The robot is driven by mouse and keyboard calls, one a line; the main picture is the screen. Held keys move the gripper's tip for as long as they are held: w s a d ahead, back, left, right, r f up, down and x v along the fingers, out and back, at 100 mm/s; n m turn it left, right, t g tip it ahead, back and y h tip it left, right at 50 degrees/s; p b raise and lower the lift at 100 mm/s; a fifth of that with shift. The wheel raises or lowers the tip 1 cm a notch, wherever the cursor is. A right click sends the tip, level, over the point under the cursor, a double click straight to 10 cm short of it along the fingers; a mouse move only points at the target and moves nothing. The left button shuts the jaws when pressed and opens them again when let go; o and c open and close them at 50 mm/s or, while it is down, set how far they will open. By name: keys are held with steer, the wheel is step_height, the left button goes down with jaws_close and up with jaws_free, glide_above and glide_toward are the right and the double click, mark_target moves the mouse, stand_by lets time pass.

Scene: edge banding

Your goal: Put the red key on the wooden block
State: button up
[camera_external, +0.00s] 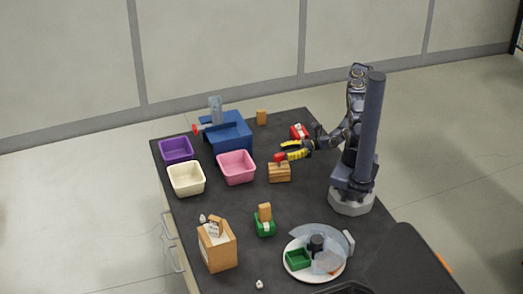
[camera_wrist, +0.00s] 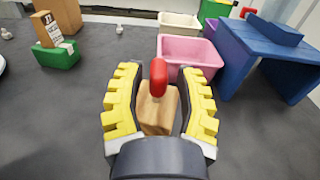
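The red key (camera_wrist: 158,77) stands upright on the wooden block (camera_wrist: 156,117), its lower end meeting the block's top as far as I can see. In the external view the red key (camera_external: 280,157) also shows at the top of the wooden block (camera_external: 279,173), near the table's middle. My gripper (camera_external: 286,151) is beside the key and level with it. In the wrist view my gripper (camera_wrist: 160,74) has its yellow fingers spread on either side of the key and block, with gaps visible between the fingers and the key.
A pink bin (camera_external: 236,167), a cream bin (camera_external: 187,178) and a purple bin (camera_external: 176,149) stand left of the block. A blue stand (camera_external: 229,131) is behind. A green holder (camera_external: 264,228), a wooden box (camera_external: 217,246) and a plate (camera_external: 315,272) are in front. A red item (camera_external: 299,131) lies behind my gripper.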

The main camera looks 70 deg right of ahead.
steer(key=v, duration=0.9)
steer(key=s+a+r+n+g+h, duration=0.2)
steer(key=a+r+n+g+h, duration=0.1)
steer(key=r+n, duration=0.4)
steer(key=s+a+r+n+g+h, duration=0.3)
steer(key=r+n+g+h, duration=0.2)
steer(key=n, duration=0.6)
steer(key=s+a+r+n+g+h, duration=0.2)
steer(key=r+n+g+h, duration=0.3)
steer(key=r+n, duration=0.4)
steer(key=shift+s+a+r+g, duration=0.35)
steer(key=shift+a+r+g, duration=0.1)
steer(key=shift+a+g, duration=0.2)
